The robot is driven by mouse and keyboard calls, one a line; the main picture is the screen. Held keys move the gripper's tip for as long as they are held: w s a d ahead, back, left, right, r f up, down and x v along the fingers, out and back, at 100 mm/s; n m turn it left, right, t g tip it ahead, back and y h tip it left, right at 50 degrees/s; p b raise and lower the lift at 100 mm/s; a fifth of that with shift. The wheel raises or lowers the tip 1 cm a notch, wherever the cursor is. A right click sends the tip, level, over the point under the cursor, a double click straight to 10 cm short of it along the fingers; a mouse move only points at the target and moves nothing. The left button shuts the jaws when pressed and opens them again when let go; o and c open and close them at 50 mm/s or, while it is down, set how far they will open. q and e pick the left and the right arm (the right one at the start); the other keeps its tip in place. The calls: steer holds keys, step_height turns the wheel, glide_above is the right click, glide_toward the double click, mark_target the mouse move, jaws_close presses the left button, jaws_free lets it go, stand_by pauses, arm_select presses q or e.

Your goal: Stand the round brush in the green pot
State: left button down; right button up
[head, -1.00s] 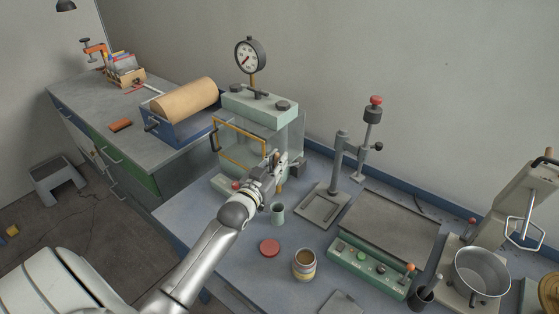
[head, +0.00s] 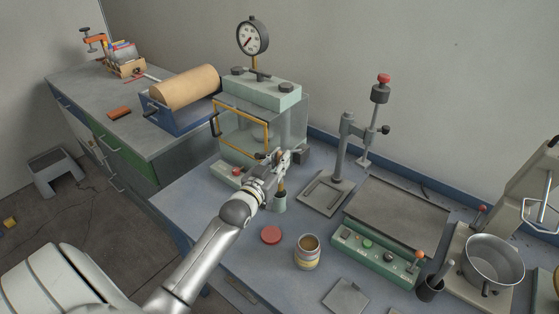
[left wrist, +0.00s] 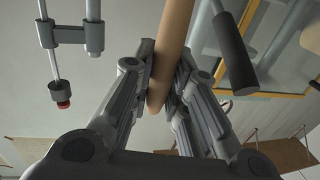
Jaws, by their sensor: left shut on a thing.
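My left gripper (head: 281,158) is shut on the round brush (head: 281,187), which hangs roughly upright below the fingers. The left wrist view shows the brush's plain wooden handle (left wrist: 173,45) between the two fingers. The small green pot (head: 279,204) stands on the bench directly under the brush. The brush's lower end meets the pot's mouth in the head view; how deep it reaches inside is hidden. My right gripper is not in view.
A glass-fronted chamber (head: 240,133) with a yellow-framed door stands close behind the gripper. A red disc (head: 271,235) and an open tin (head: 308,253) are in front of the pot. A stand with a red knob (head: 343,155) and a green-fronted hotplate (head: 375,252) are to the right.

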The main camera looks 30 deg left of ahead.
arm_select(q)
steer(key=shift+f+b, duration=1.8)
steer(key=shift+f, duration=1.2)
steer(key=c, duration=1.3)
jaws_free()
steer(key=s, duration=0.8)
steer(key=s+d, duration=0.1)
steer(key=s, duration=0.3)
steer(key=shift+d, duration=0.1)
